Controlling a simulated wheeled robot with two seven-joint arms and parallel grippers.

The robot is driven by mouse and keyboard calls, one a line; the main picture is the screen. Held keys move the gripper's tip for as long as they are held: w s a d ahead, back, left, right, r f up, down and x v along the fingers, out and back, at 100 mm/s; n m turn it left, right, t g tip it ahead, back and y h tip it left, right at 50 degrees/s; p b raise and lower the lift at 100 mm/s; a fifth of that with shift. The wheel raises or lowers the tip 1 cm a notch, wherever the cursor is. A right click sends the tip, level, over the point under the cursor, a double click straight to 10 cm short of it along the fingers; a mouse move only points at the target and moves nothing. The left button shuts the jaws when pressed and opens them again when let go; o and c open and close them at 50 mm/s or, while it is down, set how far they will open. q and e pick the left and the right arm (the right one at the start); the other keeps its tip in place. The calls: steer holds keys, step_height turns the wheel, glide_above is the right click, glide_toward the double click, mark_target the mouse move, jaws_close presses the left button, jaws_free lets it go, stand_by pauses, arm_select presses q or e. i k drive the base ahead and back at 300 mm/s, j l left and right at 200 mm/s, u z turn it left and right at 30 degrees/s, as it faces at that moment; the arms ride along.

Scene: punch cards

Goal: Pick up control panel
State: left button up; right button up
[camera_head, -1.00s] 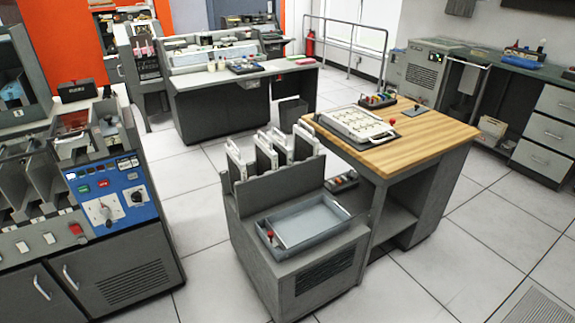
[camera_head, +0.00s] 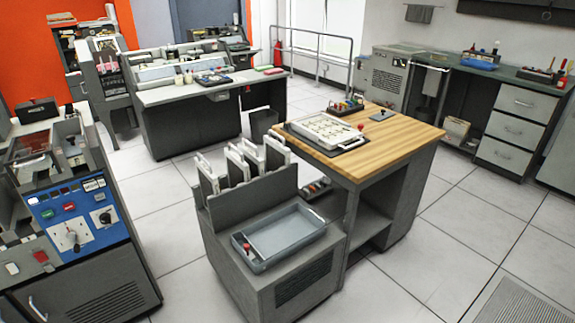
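A flat white panel (camera_head: 325,131) with a handle at its right end and rows of dark marks lies on the wooden-topped table (camera_head: 400,140). Several upright panels with white handles (camera_head: 240,161) stand in a grey rack left of that table. Which of these is the control panel, I cannot tell for certain. Neither of my grippers is in view.
A grey-blue tray (camera_head: 282,237) sits on the low cabinet in front of the rack. A machine with a blue switch panel (camera_head: 72,214) stands at the left. A desk console (camera_head: 200,90) and a railing (camera_head: 312,50) are behind. Tiled floor is open at the right.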

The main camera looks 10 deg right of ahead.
mark_target(277, 156)
steer(key=z, duration=0.15)
steer(key=i+l+u, duration=0.1)
steer(key=l, duration=0.15)
steer(key=i+l, duration=0.1)
steer(key=l, duration=0.15)
steer(key=i+j, duration=0.6)
steer(key=j, duration=0.15)
steer(key=i+j+u, duration=0.1)
steer(key=i+j, duration=0.5)
steer(key=j, duration=0.15)
